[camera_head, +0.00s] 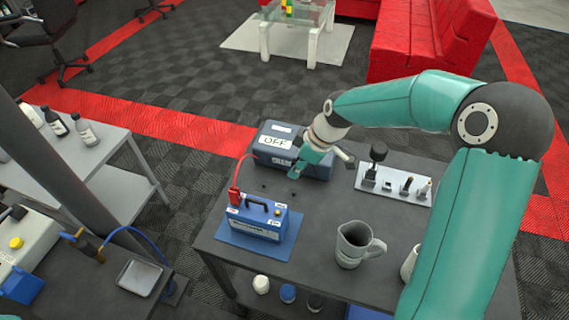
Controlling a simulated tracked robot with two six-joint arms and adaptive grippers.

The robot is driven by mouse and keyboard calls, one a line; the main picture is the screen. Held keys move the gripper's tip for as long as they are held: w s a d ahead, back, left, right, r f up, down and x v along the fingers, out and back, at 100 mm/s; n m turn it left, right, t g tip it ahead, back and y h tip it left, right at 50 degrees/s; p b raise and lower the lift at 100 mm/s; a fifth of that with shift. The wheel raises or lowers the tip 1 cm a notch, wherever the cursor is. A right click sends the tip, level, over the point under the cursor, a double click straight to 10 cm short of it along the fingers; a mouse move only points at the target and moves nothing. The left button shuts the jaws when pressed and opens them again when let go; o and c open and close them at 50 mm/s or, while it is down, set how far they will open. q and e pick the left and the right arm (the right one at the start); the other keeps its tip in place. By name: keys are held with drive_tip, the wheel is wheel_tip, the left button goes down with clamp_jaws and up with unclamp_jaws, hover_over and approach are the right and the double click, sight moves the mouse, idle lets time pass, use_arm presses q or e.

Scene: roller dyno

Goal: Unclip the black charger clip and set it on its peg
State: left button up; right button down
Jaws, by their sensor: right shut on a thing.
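The blue battery (257,221) stands on a blue mat, left of and nearer than the gripper. A red clip (234,195) is on its left terminal, with a red cable to the charger. No black clip shows on its right terminal. Two small dark pegs (264,184) stand behind the battery. My left gripper is not in view.
A grey mug (353,246) stands right of the battery. A pale tray (405,193) with several upright pieces lies at the bench's right. A side table (75,165) with bottles is at the left. The bench between charger and mug is mostly clear.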

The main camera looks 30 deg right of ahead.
drive_tip(key=shift+w+d+f, duration=0.1)
drive_tip(key=shift+w+f, duration=0.55)
drive_tip(key=shift+f, duration=0.35)
drive_tip(key=shift+b, duration=0.4)
drive_tip(key=shift+s+r, duration=0.25)
drive_tip(key=shift+s, duration=0.2)
drive_tip(key=shift+s+a, duration=0.15)
drive_tip(key=shift+a, duration=0.1)
drive_tip(key=f+b, duration=0.1)
drive_tip(key=f, duration=0.1)
drive_tip(key=shift+w+f+b, duration=0.3)
drive_tip(key=shift+f+b, duration=0.05)
drive_tip(key=shift+f, duration=0.05)
drive_tip(key=shift+s+f+b, duration=0.2)
drive_tip(key=shift+f+b, duration=0.75)
drive_tip(key=shift+f, duration=0.25)
drive_tip(key=shift+w+f+b, duration=0.1)
drive_tip(key=shift+f+b, duration=0.25)
drive_tip(key=shift+f, duration=0.05)
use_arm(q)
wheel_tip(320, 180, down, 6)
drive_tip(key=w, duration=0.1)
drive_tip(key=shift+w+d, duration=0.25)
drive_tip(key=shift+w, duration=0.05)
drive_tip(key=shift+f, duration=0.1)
